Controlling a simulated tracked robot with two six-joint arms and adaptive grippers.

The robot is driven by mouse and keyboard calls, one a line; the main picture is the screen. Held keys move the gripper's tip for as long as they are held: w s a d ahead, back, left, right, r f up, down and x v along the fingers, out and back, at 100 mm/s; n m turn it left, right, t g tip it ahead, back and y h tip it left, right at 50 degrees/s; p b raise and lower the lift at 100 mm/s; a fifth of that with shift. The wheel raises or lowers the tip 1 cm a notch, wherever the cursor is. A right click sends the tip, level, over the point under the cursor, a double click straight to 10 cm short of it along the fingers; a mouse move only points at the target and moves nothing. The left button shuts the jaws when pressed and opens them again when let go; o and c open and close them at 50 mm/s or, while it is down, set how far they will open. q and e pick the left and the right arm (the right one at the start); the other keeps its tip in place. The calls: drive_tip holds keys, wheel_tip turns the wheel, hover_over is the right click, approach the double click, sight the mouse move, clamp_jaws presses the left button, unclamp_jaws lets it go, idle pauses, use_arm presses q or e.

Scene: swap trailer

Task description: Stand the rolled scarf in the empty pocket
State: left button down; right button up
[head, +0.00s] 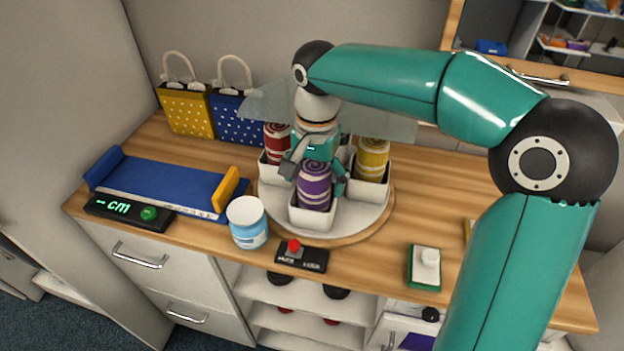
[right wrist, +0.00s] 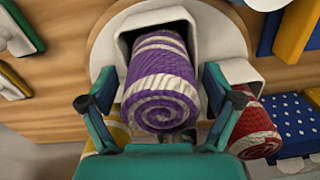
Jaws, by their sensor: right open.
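A purple-and-white rolled scarf (head: 314,190) stands upright in the front white pocket (head: 312,217) of a round turntable (head: 345,228). A red rolled scarf (head: 277,140) stands in the left pocket and a yellow one (head: 372,158) in the right pocket. The back of the turntable is mostly hidden by my right arm, so I cannot tell what its pocket holds. My right gripper (head: 314,172) is open, its fingers on either side of the purple scarf. In the right wrist view the purple scarf (right wrist: 160,85) lies between the spread fingers. My left gripper is out of view.
A blue tray with a cm display (head: 117,207) lies at the left. A white-lidded jar (head: 247,222) and a red-knobbed control box (head: 301,256) stand before the turntable. Yellow (head: 186,112) and blue (head: 238,120) dotted bags stand behind. A green pad (head: 425,270) lies right.

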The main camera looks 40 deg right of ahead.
wheel_tip(320, 180, up, 12)
drive_tip(key=shift+s+r+p, duration=0.1)
drive_tip(key=shift+r+p, duration=0.05)
drive_tip(key=shift+p, duration=0.95)
